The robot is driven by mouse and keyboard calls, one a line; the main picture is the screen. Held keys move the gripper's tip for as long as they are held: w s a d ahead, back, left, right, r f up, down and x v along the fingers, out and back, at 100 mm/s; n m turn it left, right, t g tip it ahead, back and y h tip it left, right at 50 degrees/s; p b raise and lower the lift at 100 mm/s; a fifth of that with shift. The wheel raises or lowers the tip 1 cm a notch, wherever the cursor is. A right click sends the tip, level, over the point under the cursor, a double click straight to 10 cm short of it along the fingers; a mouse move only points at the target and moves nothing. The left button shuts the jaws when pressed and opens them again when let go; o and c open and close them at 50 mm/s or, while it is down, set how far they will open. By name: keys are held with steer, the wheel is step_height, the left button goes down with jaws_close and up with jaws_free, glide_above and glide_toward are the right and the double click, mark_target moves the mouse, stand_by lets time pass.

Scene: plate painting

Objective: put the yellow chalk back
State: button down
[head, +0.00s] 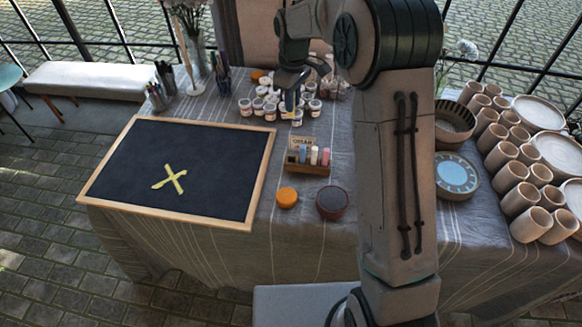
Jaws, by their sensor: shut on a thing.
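A small chalk holder (308,168) stands near the middle of the table, with a small lettered card behind it. Blue, white and pink chalks stand upright in it, and a dark gap shows at its left end. My gripper (290,92) is behind and above the holder, pointing down in front of the paint jars. It is shut on a small yellowish piece, the yellow chalk (290,103), though the fingers are small and partly hidden.
Several paint jars (258,106) stand close behind and around my gripper. An orange round thing (287,197) and a dark red bowl (332,203) sit in front of the holder. Cups (512,198) and plates (557,153) fill the right side. My arm hides the table's middle right.

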mark_target(292, 116)
step_height(292, 116, down, 4)
steer(key=b, duration=0.2)
steer(key=shift+w+b, duration=0.1)
steer(key=shift+b, duration=0.25)
step_height(292, 116, down, 18)
steer(key=shift+p, duration=0.95)
steer(key=c, duration=1.3)
jaws_free()
steer(key=shift+c, duration=0.2)
